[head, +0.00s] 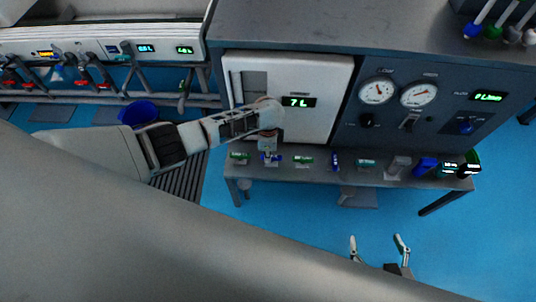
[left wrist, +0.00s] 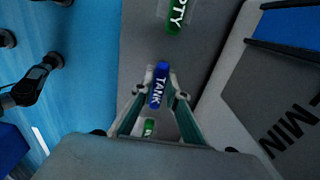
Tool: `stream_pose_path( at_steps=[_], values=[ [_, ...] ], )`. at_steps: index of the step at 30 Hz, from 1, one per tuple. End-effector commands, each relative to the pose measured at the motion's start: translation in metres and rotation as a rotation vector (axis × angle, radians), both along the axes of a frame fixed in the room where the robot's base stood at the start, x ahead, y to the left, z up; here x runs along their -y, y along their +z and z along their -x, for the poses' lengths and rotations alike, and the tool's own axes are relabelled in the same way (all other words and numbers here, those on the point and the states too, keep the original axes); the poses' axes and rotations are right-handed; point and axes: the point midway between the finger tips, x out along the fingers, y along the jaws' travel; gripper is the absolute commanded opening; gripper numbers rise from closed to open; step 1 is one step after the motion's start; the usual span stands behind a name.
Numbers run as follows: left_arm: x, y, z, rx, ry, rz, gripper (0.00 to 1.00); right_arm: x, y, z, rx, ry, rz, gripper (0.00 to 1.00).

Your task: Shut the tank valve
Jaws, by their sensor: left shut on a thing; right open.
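The tank valve has a blue handle marked TANK (left wrist: 159,80), seen in the left wrist view between my left fingertips. In the head view this blue handle (head: 274,158) sits on the shelf edge below the white panel, largely covered by the gripper. My left gripper (head: 268,148) reaches down onto it and is shut on it; its fingers (left wrist: 161,90) lie on both sides of the handle. My right gripper (head: 377,248) is open and empty, low over the blue floor, well away from the valve.
A green handle marked EMPTY (left wrist: 176,14) and another green handle (left wrist: 149,128) flank the tank valve. More handles line the shelf (head: 405,178). The panel display (head: 299,102) reads 7 L. Two round gauges (head: 377,91) are at the right. Floor in front is mostly clear.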

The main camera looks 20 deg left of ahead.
Motion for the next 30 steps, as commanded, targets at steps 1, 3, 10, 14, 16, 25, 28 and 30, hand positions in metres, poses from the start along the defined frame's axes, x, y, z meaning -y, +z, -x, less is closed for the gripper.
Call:
stream_pose_path(
  at_steps=[1,3,10,14,16,25,28,30],
  values=[
    [0.0006,-0.0017,0.0019,-0.004,-0.009,0.0,0.0,0.0,-0.0005,0.0002,-0.001,0.001,0.001,0.75],
    [0.0006,-0.0018,0.0019,-0.004,-0.018,0.0,0.0,-0.0001,-0.0007,0.0004,-0.001,0.001,0.001,0.75],
    [0.0007,-0.0017,0.0018,-0.004,-0.027,0.001,0.0,-0.0001,-0.0018,0.001,-0.003,0.001,0.001,0.75],
    [0.0008,-0.0018,0.0019,-0.004,-0.026,0.001,0.0,0.0,-0.0033,0.0017,-0.006,0.001,0.002,0.75],
    [0.0009,-0.0017,0.0018,-0.004,-0.026,0.001,0.0,0.0,-0.004,0.0021,-0.008,0.001,0.002,0.75],
    [0.0004,-0.0008,0.0006,-0.002,-0.024,0.001,0.31,0.0001,-0.0044,0.0023,-0.008,0.001,0.002,0.75],
    [0.0003,-0.0003,0.0003,-0.001,-0.024,0.0,0.31,-0.0003,-0.003,0.0019,-0.005,0.002,0.001,0.75],
    [0.0004,0.0013,0.0001,-0.001,-0.023,0.001,0.31,-0.0004,-0.0027,0.0018,-0.005,0.002,0.0,0.75]
  ],
)
